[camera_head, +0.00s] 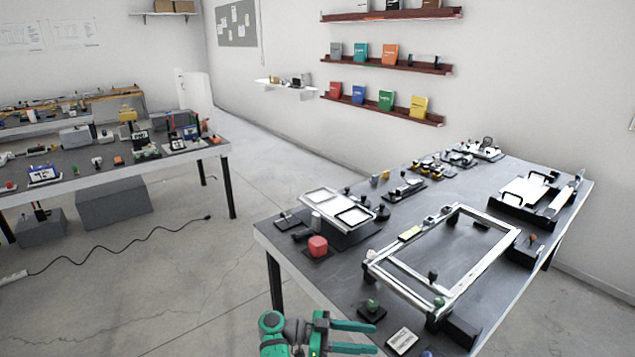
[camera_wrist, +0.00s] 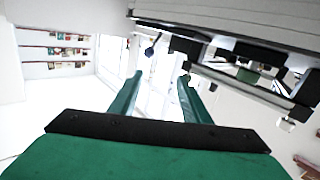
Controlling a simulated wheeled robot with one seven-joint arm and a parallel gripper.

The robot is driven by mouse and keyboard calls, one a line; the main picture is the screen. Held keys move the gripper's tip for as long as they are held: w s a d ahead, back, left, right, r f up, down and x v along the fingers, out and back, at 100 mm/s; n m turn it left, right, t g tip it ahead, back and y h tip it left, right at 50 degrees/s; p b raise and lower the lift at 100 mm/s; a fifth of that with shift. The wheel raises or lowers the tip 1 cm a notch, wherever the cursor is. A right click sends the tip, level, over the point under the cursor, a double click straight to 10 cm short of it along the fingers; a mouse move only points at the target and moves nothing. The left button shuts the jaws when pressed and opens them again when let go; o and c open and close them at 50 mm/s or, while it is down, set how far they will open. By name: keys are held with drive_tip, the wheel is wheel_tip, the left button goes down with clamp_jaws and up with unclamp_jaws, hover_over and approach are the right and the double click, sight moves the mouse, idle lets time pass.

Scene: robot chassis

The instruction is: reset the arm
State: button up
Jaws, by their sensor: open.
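My gripper (camera_head: 352,337) is green and shows at the bottom edge of the head view, in front of the near left edge of the dark worktable (camera_head: 330,270). Its two fingers are apart with nothing between them. In the wrist view my gripper (camera_wrist: 158,85) also shows both green fingers spread and empty. The rest of my arm is mostly below the head view.
A second bench (camera_head: 105,172) stands at left.

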drive_tip(key=s+f+n+t+y, duration=0.3)
drive_tip(key=s+f+n, duration=0.2)
drive_tip(key=f, duration=0.7)
drive_tip(key=s+f+n+t+y, duration=0.2)
drive_tip(key=s+f+n+t, duration=0.15)
drive_tip(key=f, duration=0.75)
drive_tip(key=s+a+f+n+t+y, duration=0.1)
drive_tip(key=s+a+f+n+y, duration=0.2)
drive_tip(key=s, duration=0.4)
drive_tip(key=s+a+f+n+t+y, duration=0.2)
drive_tip(key=s+f+n+y, duration=0.1)
drive_tip(key=s+f, duration=0.35)
drive_tip(key=s+a+r+n+t+y, duration=0.1)
drive_tip(key=s+a+r+t+y, duration=0.15)
drive_tip(key=s+r, duration=0.4)
drive_tip(key=s+a+r+n+t+y, duration=0.1)
drive_tip(key=s+a+r+n+y, duration=0.2)
drive_tip(key=s, duration=0.6)
drive_tip(key=s+a+r+t, duration=0.1)
drive_tip(key=s+r, duration=0.3)
drive_tip(key=r, duration=0.7)
drive_tip(key=s+a+r+t, duration=0.1)
drive_tip(key=s+r+t, duration=0.2)
drive_tip(key=r, duration=0.9)
drive_tip(key=shift+s+y, duration=0.45)
drive_tip(key=shift+r+m, duration=0.1)
drive_tip(key=shift+m, duration=0.15)
